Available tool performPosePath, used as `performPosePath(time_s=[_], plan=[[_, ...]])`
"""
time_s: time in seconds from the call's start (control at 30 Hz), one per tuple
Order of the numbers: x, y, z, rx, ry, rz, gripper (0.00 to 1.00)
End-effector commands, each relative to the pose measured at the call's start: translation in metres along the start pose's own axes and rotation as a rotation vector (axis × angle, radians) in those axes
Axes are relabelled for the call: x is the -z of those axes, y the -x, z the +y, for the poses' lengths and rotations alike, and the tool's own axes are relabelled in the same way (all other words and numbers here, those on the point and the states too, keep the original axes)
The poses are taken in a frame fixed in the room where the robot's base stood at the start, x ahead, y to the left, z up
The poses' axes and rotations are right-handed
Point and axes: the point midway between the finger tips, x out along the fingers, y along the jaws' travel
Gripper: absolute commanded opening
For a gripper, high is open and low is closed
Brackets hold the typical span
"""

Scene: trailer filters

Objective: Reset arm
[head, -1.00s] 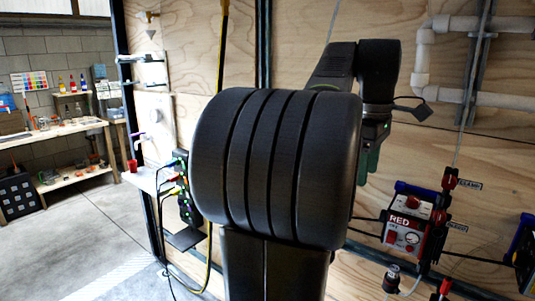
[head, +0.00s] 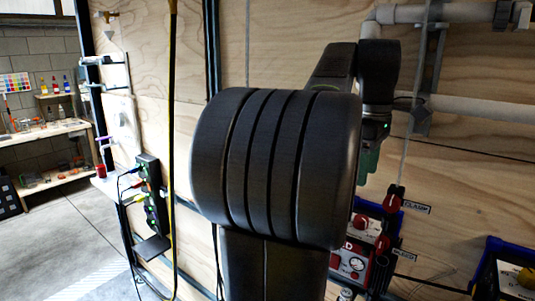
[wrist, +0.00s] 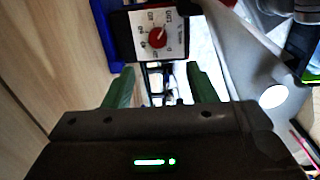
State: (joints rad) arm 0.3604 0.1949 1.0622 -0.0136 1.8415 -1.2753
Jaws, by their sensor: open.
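My gripper (wrist: 162,88) shows in the wrist view with its two green fingers apart and nothing between them. In the head view its green part (head: 369,160) hangs at the end of my raised arm, in front of the plywood wall, and its fingertips are partly hidden by my arm. In the wrist view, a dial with a red knob (wrist: 158,37) and a numbered scale lies beyond the fingertips. I see no contact between the fingers and the dial.
A red and blue device (head: 383,232) stands low on the right, partly hidden by my arm. Another blue-framed unit (head: 505,270) is farther right. White pipes (head: 450,14) run along the wall. A black socket strip (head: 150,195) with cables hangs left. Open floor (head: 65,235) lies at the left.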

Motion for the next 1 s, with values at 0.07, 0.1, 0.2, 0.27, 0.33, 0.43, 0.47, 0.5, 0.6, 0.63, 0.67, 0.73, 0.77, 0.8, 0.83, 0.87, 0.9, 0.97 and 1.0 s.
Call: performPosePath(time_s=[0.07, 0.1, 0.2, 0.27, 0.33, 0.43, 0.47, 0.5, 0.6, 0.63, 0.67, 0.73, 0.77, 0.8, 0.83, 0.87, 0.9, 0.97, 1.0], plan=[[0.0, -0.01, -0.001, 0.003, 0.0, -0.001, 0.52], [0.0, -0.016, -0.001, 0.003, 0.0, -0.001, 0.52], [0.0, -0.031, -0.001, 0.003, 0.0, -0.001, 0.52], [0.0, -0.041, -0.001, 0.003, 0.0, -0.001, 0.52], [0.0, -0.054, -0.001, 0.004, 0.0, -0.001, 0.52], [0.0, -0.073, -0.001, 0.004, 0.0, -0.001, 0.52], [0.0, -0.079, -0.001, 0.005, 0.0, -0.001, 0.52], [0.0, -0.087, -0.001, 0.005, 0.0, -0.001, 0.52], [0.0, -0.107, -0.001, 0.004, 0.0, -0.001, 0.52], [0.0, -0.113, -0.001, 0.004, -0.004, -0.001, 0.52], [0.0, -0.119, -0.001, 0.004, -0.006, -0.001, 0.52], [0.0, -0.117, -0.001, 0.001, -0.047, -0.002, 0.52], [0.0, -0.116, 0.0, 0.001, -0.072, -0.003, 0.52], [0.0, -0.116, 0.0, 0.001, -0.104, -0.005, 0.52], [0.0, -0.116, 0.0, 0.002, -0.129, -0.006, 0.52], [0.0, -0.116, 0.0, 0.002, -0.152, -0.008, 0.52], [0.0, -0.116, 0.0, 0.001, -0.185, -0.009, 0.52], [0.0, -0.116, 0.0, 0.001, -0.232, -0.011, 0.52], [0.0, -0.117, 0.0, 0.002, -0.264, -0.013, 0.52]])
